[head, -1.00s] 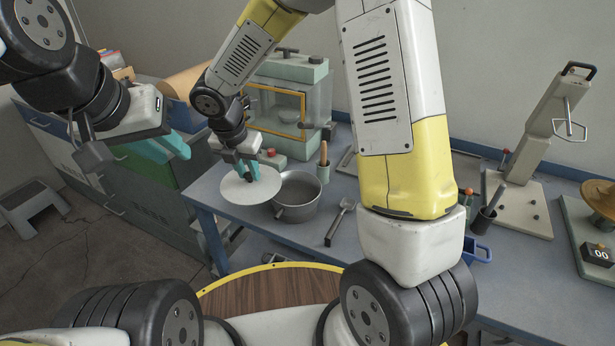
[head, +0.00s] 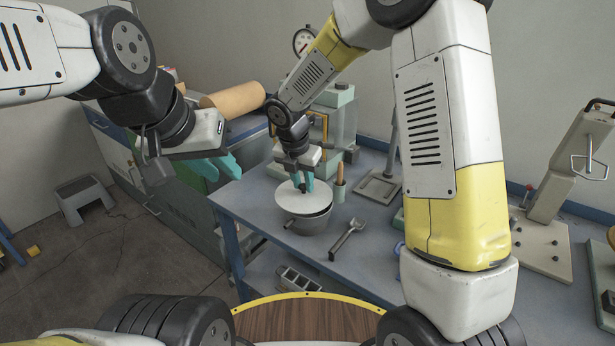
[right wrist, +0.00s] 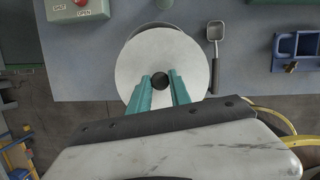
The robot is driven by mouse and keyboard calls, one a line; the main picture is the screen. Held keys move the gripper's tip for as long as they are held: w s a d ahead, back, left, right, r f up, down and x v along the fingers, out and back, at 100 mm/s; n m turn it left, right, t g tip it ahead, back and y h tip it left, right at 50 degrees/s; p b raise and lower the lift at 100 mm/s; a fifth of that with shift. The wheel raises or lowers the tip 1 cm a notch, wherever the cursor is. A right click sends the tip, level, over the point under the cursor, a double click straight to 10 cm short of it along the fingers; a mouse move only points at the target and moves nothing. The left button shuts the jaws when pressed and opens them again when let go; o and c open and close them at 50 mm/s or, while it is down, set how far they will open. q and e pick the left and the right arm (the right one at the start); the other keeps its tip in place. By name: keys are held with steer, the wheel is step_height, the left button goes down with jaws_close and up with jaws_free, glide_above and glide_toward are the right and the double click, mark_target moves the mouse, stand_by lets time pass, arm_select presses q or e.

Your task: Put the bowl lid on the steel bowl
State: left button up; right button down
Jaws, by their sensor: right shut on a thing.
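The bowl lid is a white disc (head: 285,201) with a dark knob; it also shows in the right wrist view (right wrist: 194,60). My right gripper (head: 303,187) is shut on the knob, seen between its teal fingers in the right wrist view (right wrist: 160,82). The steel bowl (head: 308,225) stands on the bench, mostly covered by the lid. Whether the lid touches the rim I cannot tell. My left gripper (head: 222,168) is off to the left, its teal fingers apart and empty.
A scoop-like metal tool (head: 347,238) lies on the bench to the right of the bowl. A cup with a wooden-handled tool (head: 340,185) stands behind it. The bench's left edge (head: 232,215) is close to the bowl.

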steer(key=w, duration=0.1)
steer(key=w+d, duration=0.1)
steer(key=w, duration=0.1)
steer(key=shift+f, duration=1.9)
steer(key=shift+f, duration=0.1)
steer(key=shift+f, duration=0.25)
steer(key=c, duration=1.2)
jaws_free()
steer(key=shift+f, duration=0.1)
